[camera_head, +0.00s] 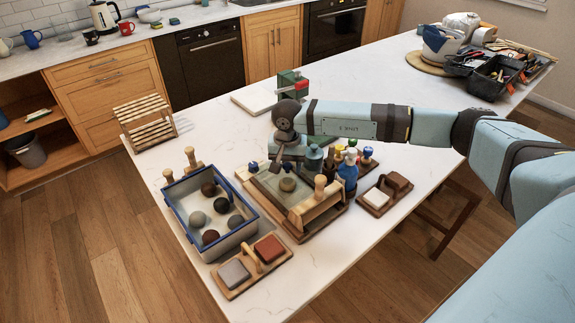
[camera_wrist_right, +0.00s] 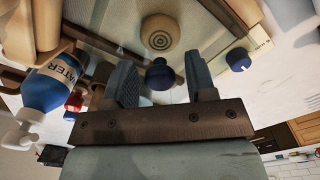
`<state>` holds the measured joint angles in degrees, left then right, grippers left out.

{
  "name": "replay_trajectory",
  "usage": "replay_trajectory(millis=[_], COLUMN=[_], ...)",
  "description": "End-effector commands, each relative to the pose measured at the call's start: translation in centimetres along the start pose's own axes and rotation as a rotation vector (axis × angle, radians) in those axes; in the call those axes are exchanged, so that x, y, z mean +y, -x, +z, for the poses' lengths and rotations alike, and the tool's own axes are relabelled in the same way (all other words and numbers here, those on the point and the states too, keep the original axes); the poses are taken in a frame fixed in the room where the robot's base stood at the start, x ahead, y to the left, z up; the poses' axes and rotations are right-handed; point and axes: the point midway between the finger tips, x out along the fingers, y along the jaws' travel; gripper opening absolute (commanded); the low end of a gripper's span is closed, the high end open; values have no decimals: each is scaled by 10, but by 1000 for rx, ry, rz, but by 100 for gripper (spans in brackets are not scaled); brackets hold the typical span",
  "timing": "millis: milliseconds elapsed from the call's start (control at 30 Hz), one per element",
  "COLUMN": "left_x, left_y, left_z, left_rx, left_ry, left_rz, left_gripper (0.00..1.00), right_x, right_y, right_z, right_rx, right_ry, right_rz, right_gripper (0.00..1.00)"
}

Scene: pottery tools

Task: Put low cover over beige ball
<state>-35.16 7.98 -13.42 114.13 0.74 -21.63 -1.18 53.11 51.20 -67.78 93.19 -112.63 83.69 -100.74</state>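My right gripper (camera_head: 282,166) points down over the wooden tool station in the head view. In the right wrist view the gripper (camera_wrist_right: 160,88) is open, with a dark blue knob (camera_wrist_right: 158,76) showing between its fingers; I cannot tell whether they touch it. A round beige piece with rings (camera_wrist_right: 160,33) lies just beyond the knob, and also shows on the green-grey board in the head view (camera_head: 287,185). I cannot tell whether it is the beige ball. Another blue knob (camera_wrist_right: 239,60) is to the right. Which knob belongs to the low cover is unclear. My left gripper is not in view.
A blue-rimmed bin (camera_head: 247,231) holds several brown and grey balls. A blue water bottle (camera_wrist_right: 48,88) stands close beside my right gripper. A two-pad wooden holder (camera_head: 256,266) sits in front, a slatted rack (camera_head: 143,110) at back left. The counter's right middle is clear.

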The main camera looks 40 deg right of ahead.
Motion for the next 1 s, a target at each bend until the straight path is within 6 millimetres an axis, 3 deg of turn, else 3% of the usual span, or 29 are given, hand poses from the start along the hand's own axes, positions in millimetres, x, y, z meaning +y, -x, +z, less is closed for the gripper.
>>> replay_trajectory(millis=[400, 800, 1000], left_x=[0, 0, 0], left_y=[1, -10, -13], left_z=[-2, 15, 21], left_rx=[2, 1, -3], left_ry=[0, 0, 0], left_rz=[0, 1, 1], left_gripper=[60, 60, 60], right_x=[0, 0, 0], right_y=[9, 89, 116], right_z=[-1, -1, 0], right_rx=[2, 3, 1], right_ry=[0, 0, 0], right_rz=[-2, -3, -1], right_gripper=[54, 54, 54])
